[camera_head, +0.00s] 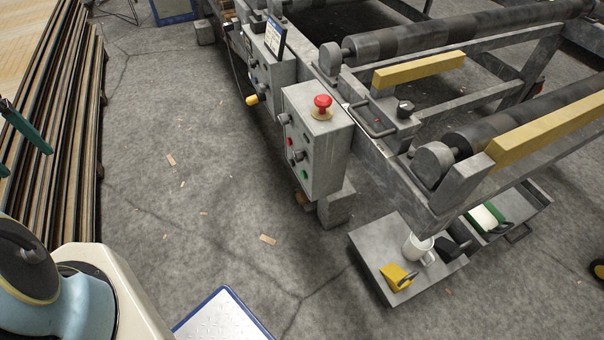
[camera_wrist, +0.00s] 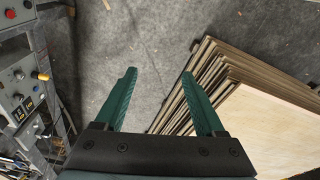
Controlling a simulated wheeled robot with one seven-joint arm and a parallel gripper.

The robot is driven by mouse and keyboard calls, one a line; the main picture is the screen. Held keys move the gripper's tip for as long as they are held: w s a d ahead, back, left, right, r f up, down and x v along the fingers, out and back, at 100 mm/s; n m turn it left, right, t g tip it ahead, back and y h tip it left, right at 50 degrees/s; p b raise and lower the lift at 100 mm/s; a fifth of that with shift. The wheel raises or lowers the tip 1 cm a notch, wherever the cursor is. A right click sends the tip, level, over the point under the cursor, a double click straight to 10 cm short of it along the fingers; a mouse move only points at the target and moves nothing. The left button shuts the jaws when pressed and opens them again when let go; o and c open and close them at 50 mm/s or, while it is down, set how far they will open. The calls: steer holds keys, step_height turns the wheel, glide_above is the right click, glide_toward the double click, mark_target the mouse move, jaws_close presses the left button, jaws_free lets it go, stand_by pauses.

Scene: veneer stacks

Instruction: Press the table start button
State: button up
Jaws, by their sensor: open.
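A grey control box (camera_head: 318,140) is fixed to the side of the roller table frame (camera_head: 380,160). A red mushroom button (camera_head: 322,102) stands on its top. Its front face carries dark knobs, a small red button (camera_head: 290,140) and a green button (camera_head: 304,174) near the bottom. I cannot read any label that marks the start button. My gripper (camera_wrist: 158,75) is open and empty, with green fingers pointing at bare floor beside the veneer stack.
A veneer stack (camera_head: 60,120) fills the left side. A second control box (camera_head: 268,72) with a yellow-handled lever stands behind. A low grey shelf (camera_head: 365,240) holds a white mug (camera_head: 417,248) and a yellow item (camera_head: 396,278). Floor (camera_head: 190,150) between stack and boxes is mostly clear.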

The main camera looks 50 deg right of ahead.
jaws_close()
stand_by(0.7)
stand_by(0.5)
steer(key=shift+f, duration=0.1)
stand_by(0.5)
